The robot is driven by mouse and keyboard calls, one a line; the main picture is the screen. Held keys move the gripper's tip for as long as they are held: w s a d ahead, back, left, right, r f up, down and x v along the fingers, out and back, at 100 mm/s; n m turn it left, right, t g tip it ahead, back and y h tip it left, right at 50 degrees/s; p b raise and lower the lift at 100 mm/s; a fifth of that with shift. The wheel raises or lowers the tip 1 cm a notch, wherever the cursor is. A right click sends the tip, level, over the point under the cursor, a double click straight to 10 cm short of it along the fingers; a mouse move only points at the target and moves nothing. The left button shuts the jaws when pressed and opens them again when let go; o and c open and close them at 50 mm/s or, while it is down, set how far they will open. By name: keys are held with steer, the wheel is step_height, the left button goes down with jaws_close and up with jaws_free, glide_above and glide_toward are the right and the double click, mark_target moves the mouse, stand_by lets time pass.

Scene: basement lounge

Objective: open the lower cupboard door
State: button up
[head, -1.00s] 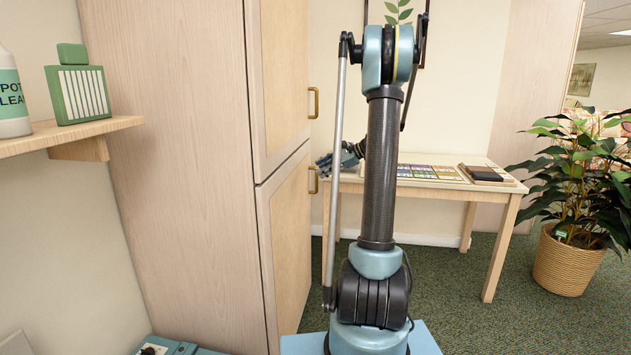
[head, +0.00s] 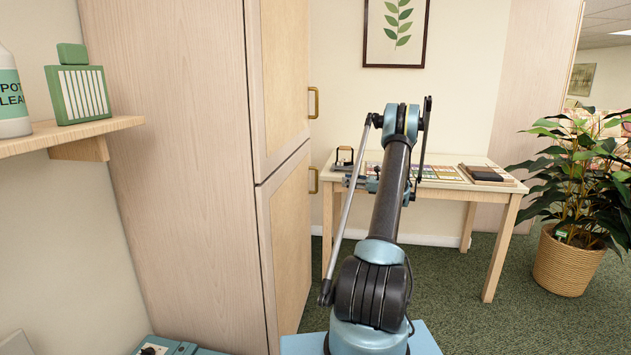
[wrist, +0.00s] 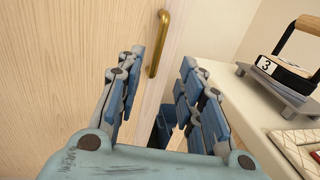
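The lower cupboard door (head: 287,240) is pale wood and looks shut, flush below the upper door (head: 281,75). Its brass handle (head: 313,181) stands near the door's right edge. In the wrist view the brass handle (wrist: 159,44) is upright on the wood, just beyond my fingertips and between their lines. My gripper (wrist: 161,62) is open, with blue-padded fingers on both sides and nothing held. In the head view my gripper is small, right of the lower handle and partly hidden by my arm; whether it touches the handle cannot be told there.
A table (head: 505,188) stands right of the cupboard, close to my gripper. On it are a wooden-handled object marked 3 (wrist: 285,72), coloured cards and a dark block (head: 484,173). A potted plant (head: 568,262) stands at right. Green carpet is clear before the table.

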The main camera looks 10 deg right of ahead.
glide_above(317, 189)
steer(key=w, duration=0.1)
steer(key=shift+a+f, duration=0.1)
steer(key=shift+f, duration=0.05)
stand_by(0.5)
jaws_close()
